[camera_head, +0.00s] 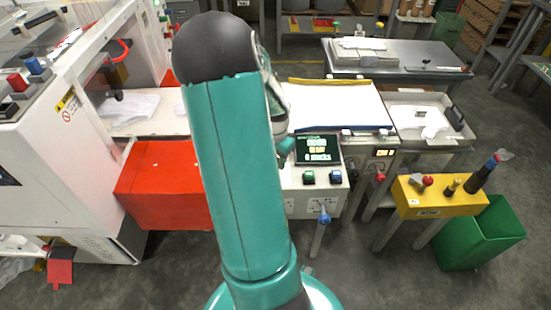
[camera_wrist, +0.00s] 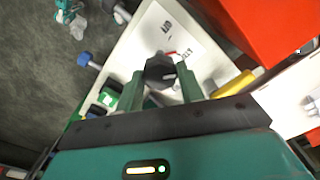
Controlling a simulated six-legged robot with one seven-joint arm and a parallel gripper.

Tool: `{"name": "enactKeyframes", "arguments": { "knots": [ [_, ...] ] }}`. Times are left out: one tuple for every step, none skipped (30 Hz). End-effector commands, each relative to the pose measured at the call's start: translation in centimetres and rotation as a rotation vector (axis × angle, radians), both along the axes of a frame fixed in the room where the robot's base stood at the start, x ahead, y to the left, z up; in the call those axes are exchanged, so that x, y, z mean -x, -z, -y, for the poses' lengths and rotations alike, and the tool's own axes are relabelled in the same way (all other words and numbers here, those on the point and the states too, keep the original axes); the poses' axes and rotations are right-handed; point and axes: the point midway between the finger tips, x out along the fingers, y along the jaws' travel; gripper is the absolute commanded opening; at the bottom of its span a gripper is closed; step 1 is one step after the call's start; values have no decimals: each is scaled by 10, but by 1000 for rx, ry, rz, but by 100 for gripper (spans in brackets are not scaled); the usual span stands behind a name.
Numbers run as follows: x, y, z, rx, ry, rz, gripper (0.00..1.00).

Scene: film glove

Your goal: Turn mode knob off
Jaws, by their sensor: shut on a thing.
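The mode knob (camera_wrist: 160,69) is dark and faceted, on a white control panel (camera_wrist: 205,62) in the wrist view. My gripper (camera_wrist: 161,80) has its two green fingers on either side of the knob and is shut on it. Printed marks and a small red line show on the panel beside the knob. In the head view my teal arm hides the knob and most of the gripper. The control box there has a dark screen (camera_head: 318,150) with green and orange text, a green button (camera_head: 308,177) and a blue button (camera_head: 335,175).
A red bin (camera_head: 160,185) stands left of my arm. A yellow box (camera_head: 440,197) with knobs and a green bin (camera_head: 482,235) are at the right. A blue knob (camera_head: 324,218) juts out below the control box. Grey floor is open in front.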

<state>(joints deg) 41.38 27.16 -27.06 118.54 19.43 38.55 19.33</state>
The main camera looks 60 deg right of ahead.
Motion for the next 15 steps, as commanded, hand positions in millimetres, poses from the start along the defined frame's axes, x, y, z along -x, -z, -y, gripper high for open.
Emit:
{"name": "enactKeyframes", "arguments": {
  "knots": [
    [0, 0, 0, -1, -37, 1, 15],
    [0, -1, 0, -1, -63, 1, 15],
    [0, -1, 0, -1, -101, 1, 15],
    [0, 0, 0, -1, -130, 1, 15],
    [0, 0, 0, -1, -159, 1, 15],
    [0, -1, 0, 0, -197, 1, 15],
    [0, -1, 0, 0, -224, 1, 15],
    [0, -1, 0, 0, -253, 1, 15],
    [0, -1, 0, 0, -292, 2, 15],
    [0, -1, 0, 0, -320, 2, 15],
    [0, -1, 0, 0, -349, 1, 15],
    [0, -1, 0, 0, -386, 1, 15],
    [0, -1, 0, 0, -415, 1, 15],
    [0, -1, 0, 1, -442, 2, 15],
    [0, -1, 0, 1, -478, 2, 15]
  ]
}}
